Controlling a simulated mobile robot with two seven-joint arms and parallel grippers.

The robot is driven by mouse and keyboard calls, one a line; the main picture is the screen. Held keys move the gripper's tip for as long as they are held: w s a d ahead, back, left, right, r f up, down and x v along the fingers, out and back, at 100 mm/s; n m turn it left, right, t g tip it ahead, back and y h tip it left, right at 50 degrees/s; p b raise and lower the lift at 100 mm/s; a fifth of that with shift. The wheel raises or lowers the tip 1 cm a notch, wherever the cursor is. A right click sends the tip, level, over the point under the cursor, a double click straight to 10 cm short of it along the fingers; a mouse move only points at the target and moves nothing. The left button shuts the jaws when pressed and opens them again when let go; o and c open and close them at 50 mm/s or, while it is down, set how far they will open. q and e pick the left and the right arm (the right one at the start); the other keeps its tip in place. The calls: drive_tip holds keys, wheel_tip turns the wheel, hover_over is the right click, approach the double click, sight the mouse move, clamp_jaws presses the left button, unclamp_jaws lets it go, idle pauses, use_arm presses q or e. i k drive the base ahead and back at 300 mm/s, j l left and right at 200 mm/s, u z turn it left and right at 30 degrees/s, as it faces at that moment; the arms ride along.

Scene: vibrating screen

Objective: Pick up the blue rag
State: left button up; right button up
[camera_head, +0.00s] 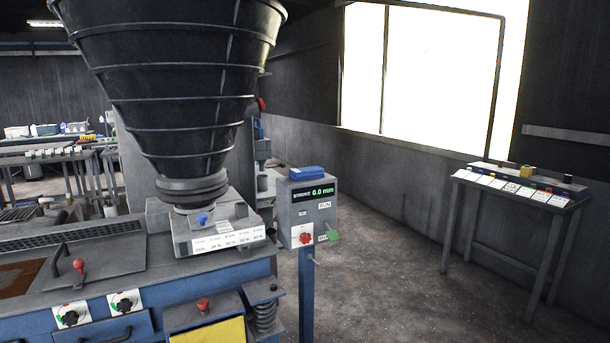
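The blue rag (306,173) appears to be the folded blue item lying on top of a grey control box. The control box (308,216) stands on a blue post and has a green "0.0 mm" display, a red knob and a green part on its front. Nothing covers the rag. Neither of my grippers shows in the head view.
A large dark hopper (176,80) hangs over the blue screening machine (190,290) at left. A side table (519,193) with several coloured labels stands at right. Bare floor (390,260) lies between the control box and that table. Benches (50,155) stand at far left.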

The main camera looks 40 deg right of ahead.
sight(299, 174)
drive_tip(key=l+u, duration=0.3)
drive_tip(key=l, duration=1.15)
drive_tip(key=l+u, duration=0.3)
drive_tip(key=l, duration=1.15)
